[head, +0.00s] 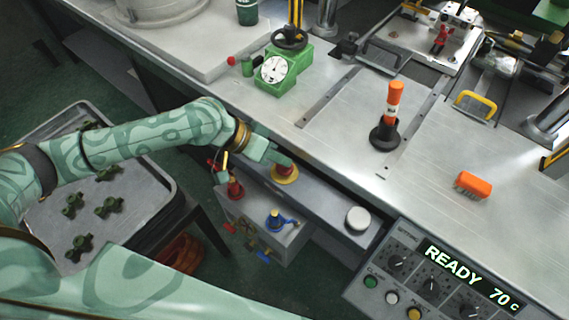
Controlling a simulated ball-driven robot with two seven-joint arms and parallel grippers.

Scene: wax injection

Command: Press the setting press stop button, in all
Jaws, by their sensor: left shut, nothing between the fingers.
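A red stop button (286,174) on a yellow round base sits on the grey ledge along the bench's front edge, near the middle of the head view. My left gripper (283,159) is shut and empty, with its fingertips right at the red button and partly covering its top. I cannot tell whether they touch or press it. The control panel (380,282) at the lower right has a display reading READY 70 C. My right gripper is not in view.
A white round button (358,218) sits farther right on the ledge. On the bench stand a green dial gauge (283,67), an orange-handled tool (390,115) and an orange brush (473,185). A tray (143,222) of green parts is at the left.

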